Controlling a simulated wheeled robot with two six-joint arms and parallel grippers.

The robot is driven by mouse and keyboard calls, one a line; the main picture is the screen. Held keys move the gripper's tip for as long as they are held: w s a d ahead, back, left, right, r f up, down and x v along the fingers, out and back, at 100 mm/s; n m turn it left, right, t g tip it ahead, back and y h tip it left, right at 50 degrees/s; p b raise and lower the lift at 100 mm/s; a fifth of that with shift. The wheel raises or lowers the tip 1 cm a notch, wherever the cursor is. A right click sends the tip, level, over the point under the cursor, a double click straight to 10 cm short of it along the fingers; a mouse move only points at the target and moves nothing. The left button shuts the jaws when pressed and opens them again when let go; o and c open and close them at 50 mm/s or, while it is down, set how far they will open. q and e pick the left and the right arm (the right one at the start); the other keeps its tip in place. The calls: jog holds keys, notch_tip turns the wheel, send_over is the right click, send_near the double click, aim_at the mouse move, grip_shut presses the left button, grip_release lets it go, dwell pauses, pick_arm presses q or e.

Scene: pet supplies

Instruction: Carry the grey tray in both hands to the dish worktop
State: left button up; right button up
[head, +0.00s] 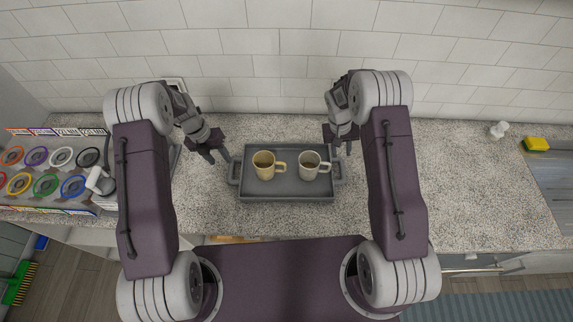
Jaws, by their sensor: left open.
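The grey tray (285,193) lies flat on the speckled worktop, in the middle of the head view. It has a handle at its left and right ends. A yellow mug (264,165) and a pale beige mug (309,164) stand upright on it, each with brown contents. My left gripper (214,156) is open and empty, just beyond the tray's left handle, apart from it. My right gripper (341,147) is above and behind the tray's right end, near the right handle. Its fingers are small and partly hidden by the wrist, so their opening is unclear.
A rack of coloured rings (47,184) stands at the left, with a small white object (100,181) at its right end. Worktop right of the tray is clear.

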aim_at(230, 172)
pick_arm(q)
jog(key=shift+s, duration=0.2)
pick_arm(e)
jog(key=shift+s+d, duration=0.1)
jog(key=shift+s, duration=0.1)
pick_arm(q)
jog(key=f, duration=0.3)
jog(key=d+f, duration=0.1)
jog(key=f, duration=0.5)
jog(key=shift+d, duration=0.4)
pick_arm(e)
jog(key=f, duration=0.3)
jog(key=d+f, duration=0.1)
jog(key=f, duration=0.5)
jog(key=shift+d, duration=0.35)
pick_arm(q)
jog(key=c, duration=0.4)
pick_arm(e)
jog(key=c, duration=0.4)
pick_arm(q)
grip_shut()
pick_arm(e)
grip_shut()
pick_arm(q)
jog(key=shift+r, duration=0.15)
pick_arm(e)
jog(key=shift+r, duration=0.15)
